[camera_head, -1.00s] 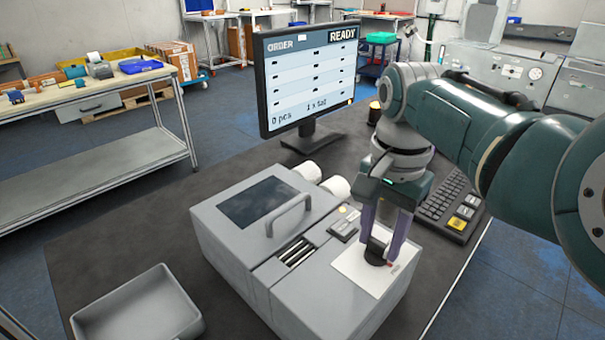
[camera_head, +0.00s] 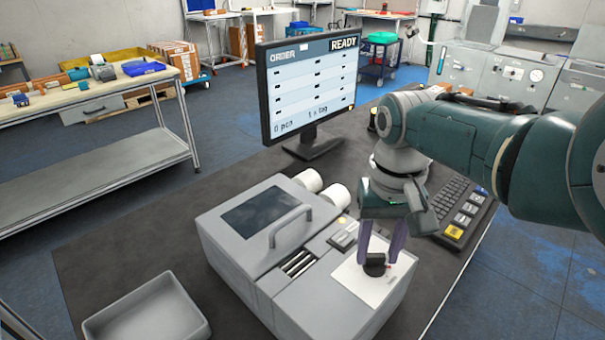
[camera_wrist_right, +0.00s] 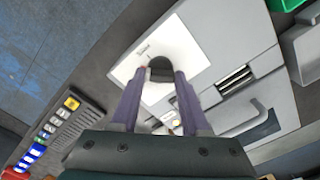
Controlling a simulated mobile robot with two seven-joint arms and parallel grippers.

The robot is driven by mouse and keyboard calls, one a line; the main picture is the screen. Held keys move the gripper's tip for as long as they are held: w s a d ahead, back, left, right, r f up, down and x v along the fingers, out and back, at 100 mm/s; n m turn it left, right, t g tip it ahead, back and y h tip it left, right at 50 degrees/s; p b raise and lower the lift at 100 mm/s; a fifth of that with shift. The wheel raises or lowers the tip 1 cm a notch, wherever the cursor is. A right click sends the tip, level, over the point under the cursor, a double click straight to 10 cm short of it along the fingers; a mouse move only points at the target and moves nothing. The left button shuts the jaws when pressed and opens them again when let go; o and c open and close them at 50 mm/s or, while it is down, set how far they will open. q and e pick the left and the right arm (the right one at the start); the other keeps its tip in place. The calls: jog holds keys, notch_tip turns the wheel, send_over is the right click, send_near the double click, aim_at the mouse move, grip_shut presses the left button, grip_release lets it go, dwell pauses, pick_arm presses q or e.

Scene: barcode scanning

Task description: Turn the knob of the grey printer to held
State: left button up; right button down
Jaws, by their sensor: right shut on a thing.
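The grey printer (camera_head: 240,255) stands on the dark table, with a dark window, a handle and a slotted opening on top. Its black knob (camera_head: 375,267) sits on a white label plate (camera_head: 350,279) at the printer's right end. My right gripper (camera_head: 377,262) reaches down from above with its purple fingers on either side of the knob, shut on it. In the right wrist view the knob (camera_wrist_right: 160,66) shows between the fingertips. The print around the knob is too small to read. My left gripper is not in view.
A monitor (camera_head: 310,85) reading READY stands behind the printer. A keyboard (camera_head: 462,212) lies to the right, close to my right arm. A grey tray (camera_head: 145,312) is at the front left. White rolls (camera_head: 335,195) sit at the printer's back.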

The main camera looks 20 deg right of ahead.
jog(key=n, duration=0.5)
jog(key=shift+n+p, duration=0.3)
jog(key=shift+n, duration=2)
jog(key=shift+c, duration=2)
grip_release()
jog(key=shift+r, duration=0.1)
